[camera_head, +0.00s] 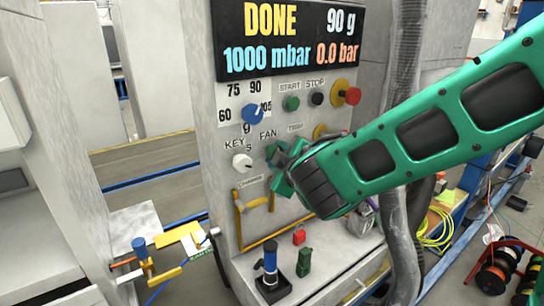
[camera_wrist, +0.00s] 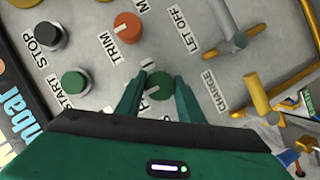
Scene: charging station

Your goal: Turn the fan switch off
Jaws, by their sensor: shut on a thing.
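The fan switch is a round green knob (camera_head: 273,149) under the FAN label on the grey panel, partly hidden by my gripper in the head view. In the wrist view the green knob (camera_wrist: 160,83) sits between the two green fingers. My gripper (camera_head: 281,168) reaches in from the right and is shut on the knob; its fingertips also show in the wrist view (camera_wrist: 157,88). The FAN label is mostly covered by the fingers in the wrist view. Which way the knob points is not clear.
Close around it are a white KEY knob (camera_head: 242,161), a blue dial (camera_head: 254,114), the green START button (camera_head: 292,103), the black STOP button (camera_head: 317,98) and an orange TRIM knob (camera_wrist: 127,27). A yellow handle (camera_head: 240,218) juts out below. A grey hose (camera_head: 404,230) hangs at right.

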